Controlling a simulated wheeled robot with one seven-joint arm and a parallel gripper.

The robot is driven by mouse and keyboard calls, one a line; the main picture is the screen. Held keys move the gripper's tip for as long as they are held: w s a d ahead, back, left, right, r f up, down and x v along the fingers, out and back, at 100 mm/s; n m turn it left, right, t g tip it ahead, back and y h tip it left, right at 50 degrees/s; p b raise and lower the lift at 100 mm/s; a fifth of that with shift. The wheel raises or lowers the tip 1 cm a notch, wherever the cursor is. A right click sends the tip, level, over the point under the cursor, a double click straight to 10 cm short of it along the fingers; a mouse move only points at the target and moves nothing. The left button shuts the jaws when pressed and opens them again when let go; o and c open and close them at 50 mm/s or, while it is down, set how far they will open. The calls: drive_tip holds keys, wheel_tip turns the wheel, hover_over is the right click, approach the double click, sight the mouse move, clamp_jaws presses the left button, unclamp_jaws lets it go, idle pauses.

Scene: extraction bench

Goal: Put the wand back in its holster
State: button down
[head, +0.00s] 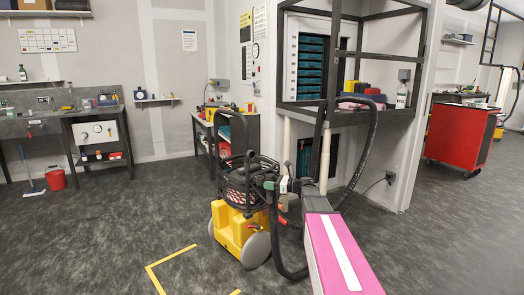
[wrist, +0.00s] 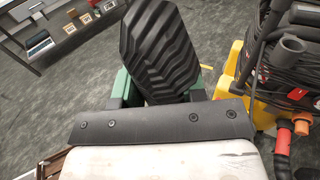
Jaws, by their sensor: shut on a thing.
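My gripper (head: 272,186) is at the right side of the yellow extraction machine (head: 238,232), at about the height of its black basket. In the wrist view its green fingers (wrist: 160,88) are shut on the black ridged grip of the wand (wrist: 158,45). The rest of the wand is hard to make out. The machine also shows at the right of the wrist view (wrist: 232,62), apart from the grip. A grey tube with a rounded top (wrist: 291,46) stands on it; I cannot tell whether this is the holster.
A black hose (head: 371,125) loops up and down beside my arm. A bench with a dark frame (head: 388,112) stands behind, a red cabinet (head: 459,139) at right. A red bucket (head: 55,179) is far left. Floor is open around the yellow tape (head: 170,257).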

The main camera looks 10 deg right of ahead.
drive_tip(key=w+r+n+g, duration=0.1)
drive_tip(key=w+r, duration=0.3)
drive_tip(key=w, duration=0.9)
drive_tip(key=w+a+r+n+g+y, duration=0.1)
drive_tip(key=w+r+g, duration=0.2)
drive_tip(key=w, duration=1.1)
drive_tip(key=shift+r+n, duration=0.4)
drive_tip(key=shift+r, duration=0.45)
drive_tip(key=shift+w+a+f, duration=0.1)
drive_tip(key=shift+f, duration=2.8)
drive_tip(key=shift+f, duration=2.5)
drive_tip(key=c, duration=0.6)
unclamp_jaws()
drive_tip(key=v, duration=1)
drive_tip(key=shift+d, duration=0.4)
